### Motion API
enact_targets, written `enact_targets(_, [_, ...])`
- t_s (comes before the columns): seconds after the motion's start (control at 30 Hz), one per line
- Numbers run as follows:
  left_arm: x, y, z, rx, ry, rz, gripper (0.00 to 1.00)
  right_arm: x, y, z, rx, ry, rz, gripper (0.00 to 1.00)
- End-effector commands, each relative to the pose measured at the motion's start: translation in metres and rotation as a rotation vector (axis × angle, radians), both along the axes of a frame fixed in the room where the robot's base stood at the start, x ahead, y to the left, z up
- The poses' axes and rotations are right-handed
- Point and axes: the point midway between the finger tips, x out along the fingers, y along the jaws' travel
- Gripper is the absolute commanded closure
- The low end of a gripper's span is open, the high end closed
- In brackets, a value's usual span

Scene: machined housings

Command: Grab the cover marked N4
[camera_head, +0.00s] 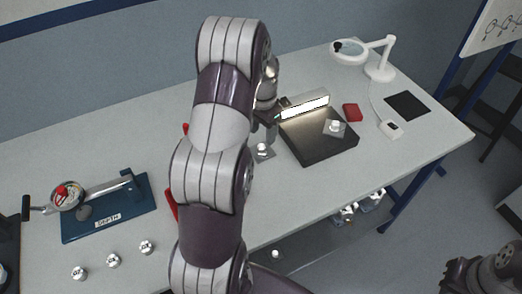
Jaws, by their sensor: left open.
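Several small pale covers with marks too small to read are in view, so I cannot tell which is N4. Three stand in a row at the front left: a left one (79,273), a middle one (113,261) and a right one (147,247). Another pale part (262,151) sits on the table just below my left gripper (272,116). One more (335,127) sits on the dark flat box. My left gripper is open, partly hidden behind my left arm. Part of my right arm, perhaps its gripper (458,274), shows at the lower right edge; its jaws are unclear.
A blue fixture (108,219) with a lever stands at the left. The dark box (310,150) with a bright strip lies right of my left arm. A red block (352,112), a black pad (407,105) and a white lamp (379,70) are behind. More parts (350,210) sit below the tabletop.

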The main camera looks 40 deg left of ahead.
Motion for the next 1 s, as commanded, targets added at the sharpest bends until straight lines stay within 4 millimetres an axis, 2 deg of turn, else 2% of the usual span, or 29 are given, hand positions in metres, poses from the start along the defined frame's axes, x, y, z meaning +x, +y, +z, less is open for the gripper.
enact_targets(0.3, [-0.004,0.000,-0.050,-0.001,0.001,0.001,0.43,0.000,0.000,0.008,0.000,0.000,0.000,1.00])
enact_targets(0.4, [-0.003,0.000,-0.057,0.000,-0.001,0.001,0.43,0.000,0.000,0.009,0.000,0.000,0.000,1.00])
enact_targets(0.57, [-0.003,0.001,-0.057,0.001,-0.002,0.001,0.43,0.000,0.000,0.008,0.000,0.000,0.000,1.00])
enact_targets(0.6, [-0.003,0.001,-0.057,0.001,-0.002,0.001,0.50,0.000,0.000,0.008,0.000,0.000,0.000,1.00])
enact_targets(0.67, [-0.003,0.001,-0.057,0.001,-0.002,0.001,0.69,0.000,0.000,0.008,0.000,0.000,0.000,1.00])
enact_targets(0.7, [-0.003,0.001,-0.057,0.001,-0.002,0.001,0.82,0.000,0.000,0.008,0.000,0.000,0.000,1.00])
enact_targets(0.77, [-0.003,0.001,-0.057,0.001,-0.002,0.001,1.00,0.000,0.000,0.008,0.000,0.000,0.000,1.00])
enact_targets(1.0, [-0.003,0.001,-0.056,0.001,-0.002,0.001,1.00,0.000,0.000,0.008,0.000,0.000,0.000,1.00])
